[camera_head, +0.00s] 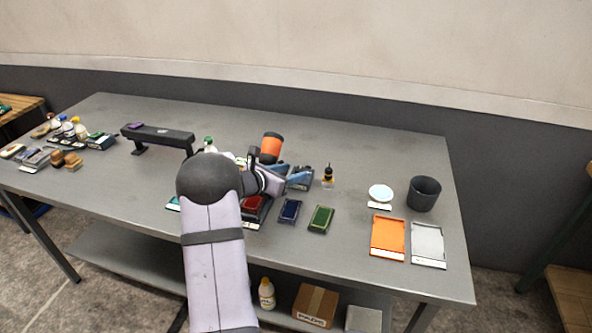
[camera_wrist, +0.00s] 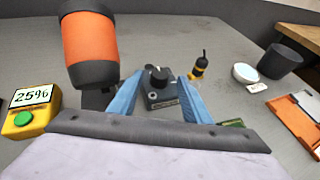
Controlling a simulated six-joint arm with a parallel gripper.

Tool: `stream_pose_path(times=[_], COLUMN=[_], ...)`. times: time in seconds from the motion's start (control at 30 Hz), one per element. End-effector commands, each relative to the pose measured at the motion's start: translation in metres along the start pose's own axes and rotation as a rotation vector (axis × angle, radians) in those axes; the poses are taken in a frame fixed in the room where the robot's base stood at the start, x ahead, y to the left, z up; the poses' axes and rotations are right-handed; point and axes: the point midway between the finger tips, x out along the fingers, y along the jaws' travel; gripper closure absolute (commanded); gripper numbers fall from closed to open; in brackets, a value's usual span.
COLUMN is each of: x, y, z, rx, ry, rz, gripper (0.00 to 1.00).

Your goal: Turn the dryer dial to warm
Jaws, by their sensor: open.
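The dryer (camera_wrist: 88,45) is an orange cylinder with black ends on the left of the wrist view; it also shows in the head view (camera_head: 271,148). A dark control box (camera_wrist: 160,97) stands to its right, with a black dial (camera_wrist: 159,75) on top bearing a small pale mark. The box also shows in the head view (camera_head: 302,182), partly behind my gripper. My gripper (camera_wrist: 163,80) is open, with its blue fingers on either side of the box and dial in the wrist view. I cannot tell whether they touch the dial. The dial's setting labels are not readable.
A small black-and-yellow bottle (camera_head: 328,176) stands just right of the box. Coloured trays (camera_head: 321,219) lie in front. A white bowl (camera_head: 381,192), dark bucket (camera_head: 424,194) and orange tray (camera_head: 388,238) are farther right.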

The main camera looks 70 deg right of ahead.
Motion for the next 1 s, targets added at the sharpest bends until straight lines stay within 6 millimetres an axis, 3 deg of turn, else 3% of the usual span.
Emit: stream_pose_path(times=[0.2, 0.6, 0.8, 1.0], x=[0.022, 0.028, 0.028, 0.028], y=[0.000, 0.000, 0.000, 0.001], z=[0.000, 0.000, 0.000, 0.001], rx=[0.000, 0.000, 0.000, 0.006], ry=[0.000, 0.000, 0.000, -0.002], rz=[-0.001, 0.000, 0.000, -0.014], gripper=[0.56, 0.56, 0.97, 0.96])
